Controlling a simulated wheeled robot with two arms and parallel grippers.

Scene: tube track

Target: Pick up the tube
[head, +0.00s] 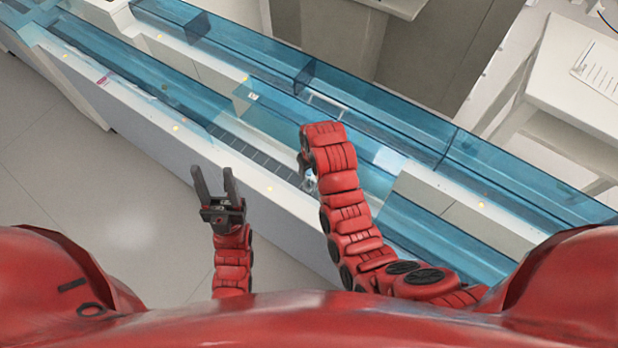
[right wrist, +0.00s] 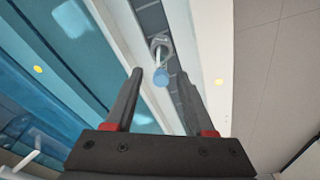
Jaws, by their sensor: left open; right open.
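The tube (right wrist: 161,78) has a blue cap and stands in a ring-like holder (right wrist: 160,43) on the dark track in the right wrist view. In the head view a small pale blue bit of it (head: 309,183) shows beside my right wrist. My right gripper (right wrist: 160,73) is open, its fingers to either side of the cap in the picture; I see no contact. My left gripper (head: 214,182) is open and empty, left of the track, over the floor side.
A white table (head: 575,85) with a paper stands at the right. The floor (head: 130,215) at the left is clear.

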